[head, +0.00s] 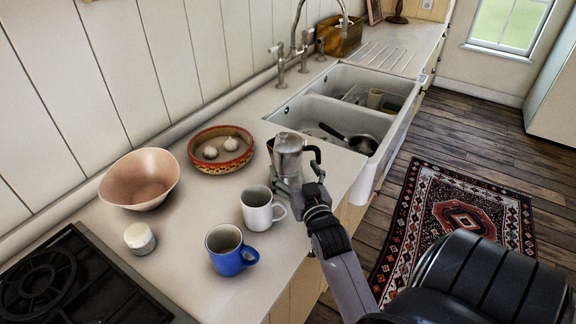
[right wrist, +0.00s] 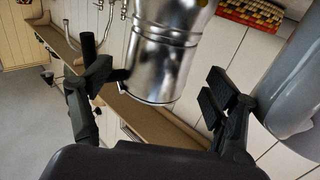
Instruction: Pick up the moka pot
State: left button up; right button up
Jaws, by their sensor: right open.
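The silver moka pot (head: 287,155) stands on the counter just in front of the sink, its black handle pointing right in the head view. My right gripper (head: 291,187) is at the near side of the pot. In the right wrist view the pot (right wrist: 165,50) is between the two spread fingers of the right gripper (right wrist: 155,88), nearer the left finger. The right finger is clearly apart from it. Whether the left finger touches the pot or its handle I cannot tell. My left gripper does not show.
A white mug (head: 257,210) and a blue mug (head: 228,252) stand close by on the near side. A pink bowl (head: 139,180), a patterned dish (head: 220,150) with garlic, and a small white jar (head: 139,238) are to the left. The sink (head: 345,110) holds a pan (head: 350,139).

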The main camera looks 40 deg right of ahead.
jog(key=x, duration=0.2)
jog(key=shift+w+d+r+p, duration=0.1)
jog(key=shift+w+d+p, duration=0.05)
jog(key=shift+w+p, duration=0.2)
jog(key=x, duration=0.3)
jog(key=shift+w+p, duration=0.2)
jog(key=shift+p, duration=0.15)
jog(key=shift+w+d, duration=0.15)
jog(key=shift+c, duration=0.5)
jog(key=c, duration=1.6)
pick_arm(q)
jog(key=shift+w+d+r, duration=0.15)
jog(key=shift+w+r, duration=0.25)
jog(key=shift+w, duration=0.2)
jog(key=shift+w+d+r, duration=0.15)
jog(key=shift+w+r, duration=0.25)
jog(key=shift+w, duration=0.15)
pick_arm(e)
jog(key=shift+c, duration=0.2)
